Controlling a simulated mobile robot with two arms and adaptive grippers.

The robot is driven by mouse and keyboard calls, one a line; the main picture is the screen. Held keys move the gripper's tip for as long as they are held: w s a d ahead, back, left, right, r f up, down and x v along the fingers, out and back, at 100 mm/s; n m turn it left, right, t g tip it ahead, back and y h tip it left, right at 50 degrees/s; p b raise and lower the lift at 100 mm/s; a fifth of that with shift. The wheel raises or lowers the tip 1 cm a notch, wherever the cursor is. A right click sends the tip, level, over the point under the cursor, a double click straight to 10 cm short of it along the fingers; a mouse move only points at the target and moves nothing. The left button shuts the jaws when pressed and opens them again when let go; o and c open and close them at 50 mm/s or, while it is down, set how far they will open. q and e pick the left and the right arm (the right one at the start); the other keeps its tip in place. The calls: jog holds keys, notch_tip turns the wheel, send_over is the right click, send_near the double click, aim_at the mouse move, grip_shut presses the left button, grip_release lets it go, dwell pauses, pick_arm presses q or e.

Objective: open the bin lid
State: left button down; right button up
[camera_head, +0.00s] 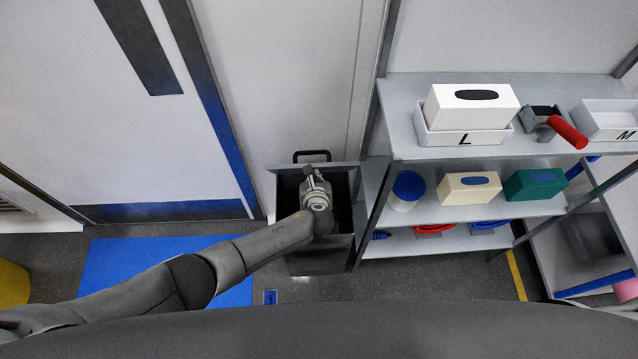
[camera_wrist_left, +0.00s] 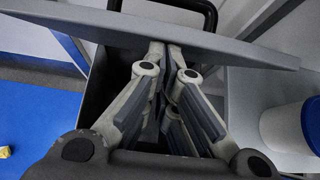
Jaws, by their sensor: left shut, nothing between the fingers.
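The dark grey bin (camera_head: 318,262) stands against the wall, left of the shelf. Its lid (camera_head: 285,167) is raised and shows nearly edge-on at the back of the bin, with the dark inside of the bin visible. The lid's black handle (camera_head: 312,153) is on the far side. In the left wrist view the lid (camera_wrist_left: 235,47) is a grey plate across the top, with the handle (camera_wrist_left: 208,14) behind it. My left gripper (camera_head: 313,176) is shut and empty, over the bin opening. Its fingertips (camera_wrist_left: 165,48) are close to the lid's near face; contact is unclear. My right gripper is out of view.
The metal shelf (camera_head: 385,95) is close on the right, holding boxes, a white tub (camera_head: 405,191) and a red-handled tool (camera_head: 567,131). A blue floor mat (camera_head: 110,262) lies to the left. A door (camera_head: 85,130) is behind the mat.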

aim_at(314, 165)
pick_arm(q)
jog(key=shift+w+a+r, duration=0.1)
jog(key=shift+w+r, duration=0.35)
jog(key=shift+w, duration=0.25)
jog(key=shift+w+d+r, duration=0.1)
jog(key=shift+w+r, duration=0.3)
jog(key=shift+w, duration=0.35)
jog(key=shift+w+a+r, duration=0.1)
jog(key=shift+w+r, duration=0.35)
jog(key=shift+w, duration=0.25)
jog(key=shift+v, duration=1.05)
jog(key=v, duration=1)
jog(key=shift+f, duration=0.1)
